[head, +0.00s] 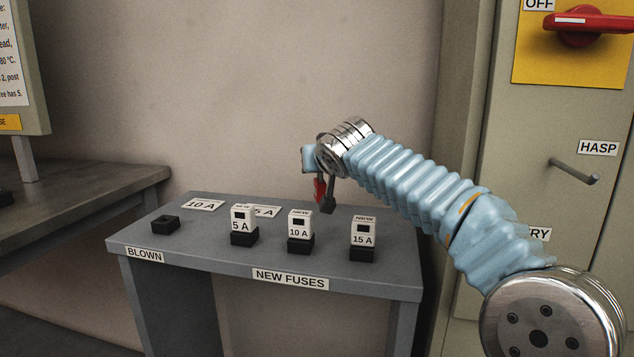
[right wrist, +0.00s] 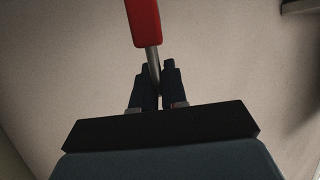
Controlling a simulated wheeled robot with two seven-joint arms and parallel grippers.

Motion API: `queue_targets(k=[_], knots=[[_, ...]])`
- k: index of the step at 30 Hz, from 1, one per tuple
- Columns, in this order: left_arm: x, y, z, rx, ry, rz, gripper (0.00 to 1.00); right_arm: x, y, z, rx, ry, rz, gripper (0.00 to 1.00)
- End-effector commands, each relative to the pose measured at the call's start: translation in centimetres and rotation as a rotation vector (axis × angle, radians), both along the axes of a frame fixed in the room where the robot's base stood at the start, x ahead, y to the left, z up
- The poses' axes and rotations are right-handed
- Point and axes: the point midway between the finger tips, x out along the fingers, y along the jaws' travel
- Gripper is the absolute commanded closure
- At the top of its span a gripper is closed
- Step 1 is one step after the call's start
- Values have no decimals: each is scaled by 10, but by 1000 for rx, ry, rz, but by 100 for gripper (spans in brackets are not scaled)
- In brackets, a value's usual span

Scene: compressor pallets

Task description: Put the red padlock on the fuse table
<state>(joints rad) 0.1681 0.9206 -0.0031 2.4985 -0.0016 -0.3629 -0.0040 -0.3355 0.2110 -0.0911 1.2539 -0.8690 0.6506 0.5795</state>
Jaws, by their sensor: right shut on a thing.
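The red padlock (head: 320,190) is in my right gripper (head: 328,207), above the back right part of the fuse table (head: 390,285). In the right wrist view the right gripper (right wrist: 157,75) is shut on the grey metal shackle, and the padlock's red body (right wrist: 143,22) sticks out beyond the fingertips. The padlock looks clear of the tabletop in the head view, but the exact height is hard to tell. My left gripper is not in view.
On the table stand fuses marked 5 A (head: 243,220), 10 A (head: 300,226) and 15 A (head: 363,233) in black holders. An empty black holder (head: 166,225) sits at the left by the BLOWN label. A cabinet with a hasp (head: 574,172) and a red switch handle (head: 590,24) stands at the right.

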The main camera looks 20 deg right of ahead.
Motion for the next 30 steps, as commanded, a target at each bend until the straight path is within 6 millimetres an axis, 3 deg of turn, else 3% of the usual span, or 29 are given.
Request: queue_targets(k=[8, 19, 20, 24, 30], knots=[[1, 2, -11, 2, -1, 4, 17, 6, 1, -39, -1, 2, 0, 100], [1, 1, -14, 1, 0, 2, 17, 6, 1, -43, 0, 1, 0, 100], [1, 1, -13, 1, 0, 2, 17, 6, 2, -42, 0, 2, 0, 85], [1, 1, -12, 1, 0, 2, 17, 6, 2, -41, -1, 2, 0, 63], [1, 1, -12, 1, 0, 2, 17, 6, 1, -41, -1, 2, 0, 62]])
